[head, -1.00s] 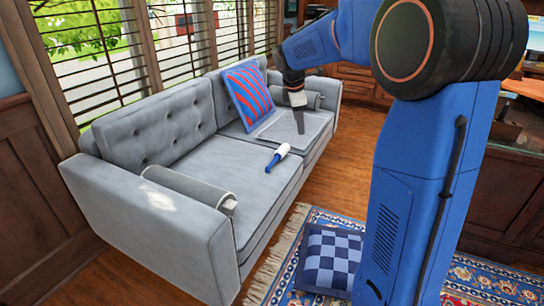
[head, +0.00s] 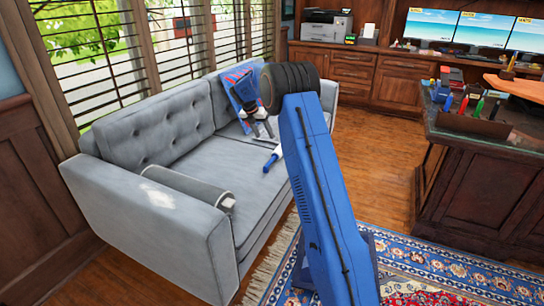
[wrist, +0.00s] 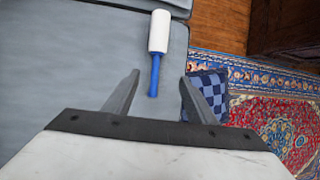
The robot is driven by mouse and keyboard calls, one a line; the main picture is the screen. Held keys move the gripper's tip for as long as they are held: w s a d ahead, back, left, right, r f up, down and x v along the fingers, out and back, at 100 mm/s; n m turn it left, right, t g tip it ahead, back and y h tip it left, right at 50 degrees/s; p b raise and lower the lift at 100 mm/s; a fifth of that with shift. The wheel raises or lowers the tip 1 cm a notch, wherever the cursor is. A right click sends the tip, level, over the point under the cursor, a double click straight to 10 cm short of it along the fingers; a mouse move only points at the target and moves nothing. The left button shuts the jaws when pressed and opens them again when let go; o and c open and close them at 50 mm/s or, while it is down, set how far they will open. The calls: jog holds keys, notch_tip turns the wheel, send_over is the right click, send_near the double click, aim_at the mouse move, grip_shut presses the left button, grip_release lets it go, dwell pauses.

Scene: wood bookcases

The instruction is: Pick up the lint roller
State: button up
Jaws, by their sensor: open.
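The lint roller (head: 270,162), with a white roll and a blue handle, lies on the grey sofa seat near its front edge. In the head view my arm partly covers its white end. In the wrist view the lint roller (wrist: 158,32) points away from me, its blue handle end appearing between my fingertips. My gripper (wrist: 161,77) is open and empty. In the head view my gripper (head: 262,134) is over the seat, just behind the roller in the picture. The height gap between fingers and handle is hard to tell.
The sofa (head: 190,235) has a grey bolster (head: 190,187) at its near arm and a red-and-blue pillow (head: 238,88) at the far end. A checkered cushion (wrist: 207,92) lies on the patterned rug (wrist: 265,115). A dark wooden desk (head: 480,190) stands at right.

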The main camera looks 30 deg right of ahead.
jog(key=f, duration=0.1)
send_over(275, 155)
jog(key=s+a, duration=0.1)
jog(key=a, duration=0.2)
notch_tip(275, 155, down, 11)
jog(key=shift+s+a+r, duration=0.1)
jog(key=shift+r, duration=0.05)
jog(key=shift+w+x, duration=0.15)
jog(key=shift+x, duration=1.15)
jog(key=shift+w+x, duration=0.15)
jog(key=shift+x, duration=1.2)
jog(key=shift+r, duration=0.1)
jog(key=c, duration=1)
jog(key=shift+o, duration=0.2)
notch_tip(275, 155, up, 10)
